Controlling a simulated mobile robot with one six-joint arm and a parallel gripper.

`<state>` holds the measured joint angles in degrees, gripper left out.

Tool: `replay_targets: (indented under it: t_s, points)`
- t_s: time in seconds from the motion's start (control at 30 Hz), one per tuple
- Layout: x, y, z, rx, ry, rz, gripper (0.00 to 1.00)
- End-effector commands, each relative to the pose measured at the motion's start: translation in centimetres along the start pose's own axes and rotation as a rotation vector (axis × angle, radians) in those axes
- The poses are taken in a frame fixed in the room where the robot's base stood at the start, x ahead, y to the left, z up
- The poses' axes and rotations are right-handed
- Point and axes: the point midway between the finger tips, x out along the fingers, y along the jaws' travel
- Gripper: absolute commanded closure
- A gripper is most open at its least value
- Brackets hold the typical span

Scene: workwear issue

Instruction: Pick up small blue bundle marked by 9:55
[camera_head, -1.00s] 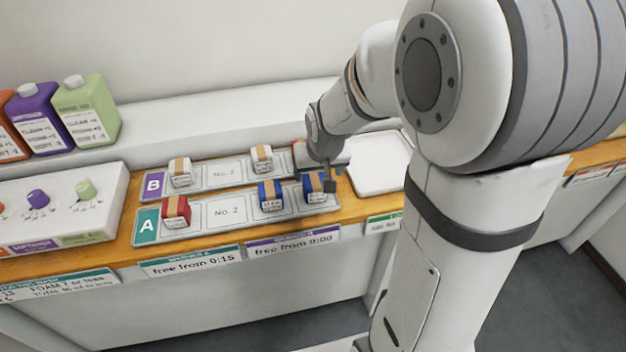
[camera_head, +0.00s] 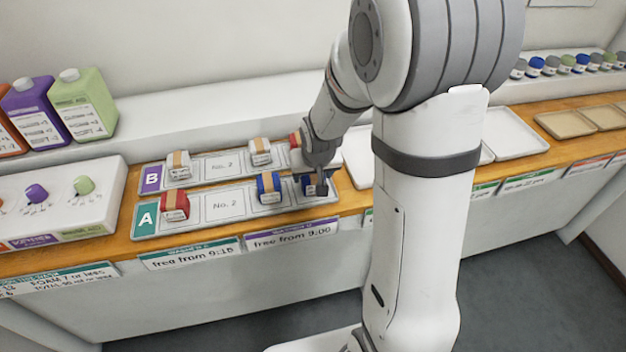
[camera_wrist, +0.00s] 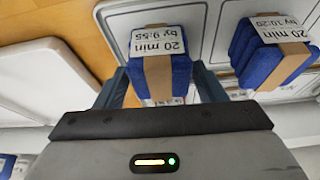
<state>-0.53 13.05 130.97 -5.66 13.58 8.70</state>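The small blue bundle marked "20 min by 9:55" (camera_wrist: 159,77) has a tan band and sits in the wrist view between the two fingers of my gripper (camera_wrist: 163,88). In the head view, this bundle (camera_head: 308,188) stands at the right end of row A, partly hidden by my gripper (camera_head: 318,182). The fingers are spread on either side of it, with no clear grip visible. A second blue bundle, whose label appears to read "by 10:20" (camera_wrist: 265,58), stands beside it, left of it in the head view (camera_head: 268,187).
Tray A (camera_head: 235,228) also holds a red bundle (camera_head: 174,206). Tray B behind it (camera_head: 210,182) holds white bundles (camera_head: 260,152) and a partly hidden red one (camera_head: 295,139). Empty pale trays (camera_head: 515,135) lie to the right. Bottles (camera_head: 83,105) stand at the back left.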

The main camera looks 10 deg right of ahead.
Motion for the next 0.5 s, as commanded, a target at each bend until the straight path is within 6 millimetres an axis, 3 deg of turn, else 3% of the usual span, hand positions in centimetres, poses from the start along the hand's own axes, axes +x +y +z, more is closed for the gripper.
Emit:
replay_targets:
  t_s: [0.4, 0.5]
  points:
    - [-0.02, -0.05, 0.00, -0.001, 0.000, 0.000, 0.71]
    - [-0.03, -0.06, -0.01, -0.001, 0.000, 0.000, 0.72]
